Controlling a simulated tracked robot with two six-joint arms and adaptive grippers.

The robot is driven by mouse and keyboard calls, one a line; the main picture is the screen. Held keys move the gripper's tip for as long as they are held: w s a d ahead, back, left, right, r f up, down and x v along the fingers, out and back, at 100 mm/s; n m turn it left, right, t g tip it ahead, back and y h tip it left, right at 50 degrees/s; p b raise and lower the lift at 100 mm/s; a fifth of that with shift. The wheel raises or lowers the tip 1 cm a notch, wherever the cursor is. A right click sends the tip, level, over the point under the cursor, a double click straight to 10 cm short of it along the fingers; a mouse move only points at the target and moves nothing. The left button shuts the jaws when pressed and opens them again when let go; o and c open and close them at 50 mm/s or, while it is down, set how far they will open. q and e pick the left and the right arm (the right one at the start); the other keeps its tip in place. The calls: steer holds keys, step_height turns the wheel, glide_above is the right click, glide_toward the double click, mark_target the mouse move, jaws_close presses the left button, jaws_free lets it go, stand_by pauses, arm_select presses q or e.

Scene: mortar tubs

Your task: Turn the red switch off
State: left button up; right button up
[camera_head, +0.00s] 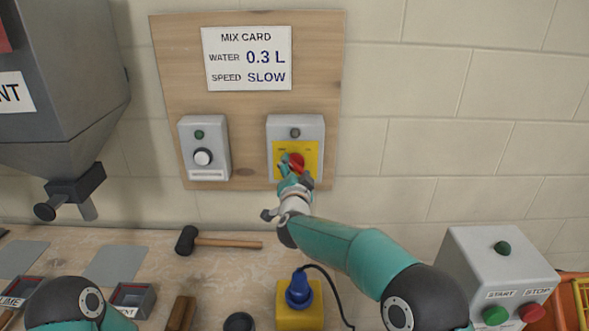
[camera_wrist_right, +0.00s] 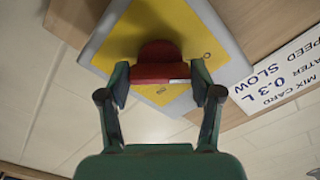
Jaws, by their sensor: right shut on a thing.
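The red switch (camera_head: 297,160) is a rotary knob on a yellow plate, on a grey box (camera_head: 312,127) fixed to the wooden wall board. My right gripper (camera_head: 291,174) is at the knob and partly covers it in the head view. In the right wrist view, the fingers of my right gripper (camera_wrist_right: 160,80) are closed on both sides of the red switch (camera_wrist_right: 158,66). The small lamp (camera_head: 295,133) above the switch looks grey and unlit. My left gripper is out of view; only part of my left arm shows at the bottom left.
The mix card (camera_head: 247,58) hangs above. A mallet (camera_head: 225,242), a yellow block with a blue plug (camera_head: 299,290) and a start/stop box (camera_head: 480,262) stand below on or near the bench.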

steer(key=shift+a+f, duration=0.1)
steer(key=shift+f, duration=0.45)
steer(key=o, duration=1.1)
steer(key=shift+o, duration=0.2)
steer(key=shift+r, duration=0.2)
steer(key=shift+r, duration=0.15)
steer(key=shift+s, duration=0.1)
steer(key=s, duration=1.1)
steer(key=shift+s, duration=0.4)
